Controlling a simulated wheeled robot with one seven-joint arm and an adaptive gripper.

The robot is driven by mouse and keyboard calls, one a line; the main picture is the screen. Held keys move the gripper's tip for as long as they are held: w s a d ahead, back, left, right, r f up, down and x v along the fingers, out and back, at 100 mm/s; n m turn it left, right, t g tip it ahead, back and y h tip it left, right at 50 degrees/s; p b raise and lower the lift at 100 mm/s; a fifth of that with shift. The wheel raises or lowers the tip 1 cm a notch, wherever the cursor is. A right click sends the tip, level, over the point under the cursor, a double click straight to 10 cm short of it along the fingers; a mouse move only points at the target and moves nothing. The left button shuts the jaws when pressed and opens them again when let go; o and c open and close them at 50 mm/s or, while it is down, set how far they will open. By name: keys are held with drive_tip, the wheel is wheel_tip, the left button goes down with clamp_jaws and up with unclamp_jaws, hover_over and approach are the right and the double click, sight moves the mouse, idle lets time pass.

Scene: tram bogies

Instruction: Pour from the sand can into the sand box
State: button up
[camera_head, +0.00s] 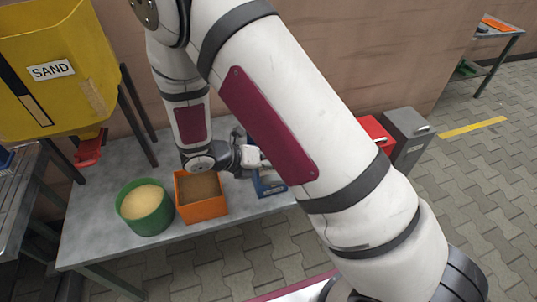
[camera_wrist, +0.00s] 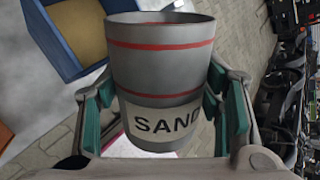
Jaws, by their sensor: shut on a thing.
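In the wrist view my gripper (camera_wrist: 160,88) is shut on the sand can (camera_wrist: 160,62), a grey can with red bands and a SAND label. Its teal pads press on both sides of the can. A blue box (camera_wrist: 70,67) with a tan inside lies beyond the can at upper left. In the head view a blue box (camera_head: 268,184) stands on the table, partly hidden by my arm. I cannot tell whether it is the sand box. The can is not clearly seen there, as my arm covers much of that area.
On the grey table (camera_head: 95,222) stand a green bucket (camera_head: 146,222) of pale sand and an orange box (camera_head: 203,209) of brown material. A yellow hopper (camera_head: 62,70) marked SAND, with a red outlet, rises at left. Red (camera_head: 376,133) and grey (camera_head: 405,135) bins stand at right.

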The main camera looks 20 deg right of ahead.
drive_tip(key=shift+w+f+n+g, duration=0.15)
drive_tip(key=shift+f+n+g, duration=0.15)
drive_tip(key=shift+g, duration=0.3)
idle(1.2)
drive_tip(key=shift+w+d+r+n+g+y, duration=0.2)
drive_tip(key=shift+w+r+n+g+y, duration=0.2)
drive_tip(key=shift+w+g, duration=0.3)
idle(1.3)
drive_tip(key=shift+s+a+f+m+t, duration=0.15)
drive_tip(key=shift+s+f+t, duration=0.05)
drive_tip(key=shift+s+t, duration=0.2)
drive_tip(key=shift+s+a+f+m+t, duration=0.15)
drive_tip(key=shift+s+t, duration=0.15)
drive_tip(key=shift+s, duration=0.15)
drive_tip(key=shift+d+r+m+t+h, duration=0.15)
drive_tip(key=shift+r+m+t+h, duration=0.3)
drive_tip(key=shift+t, duration=0.35)
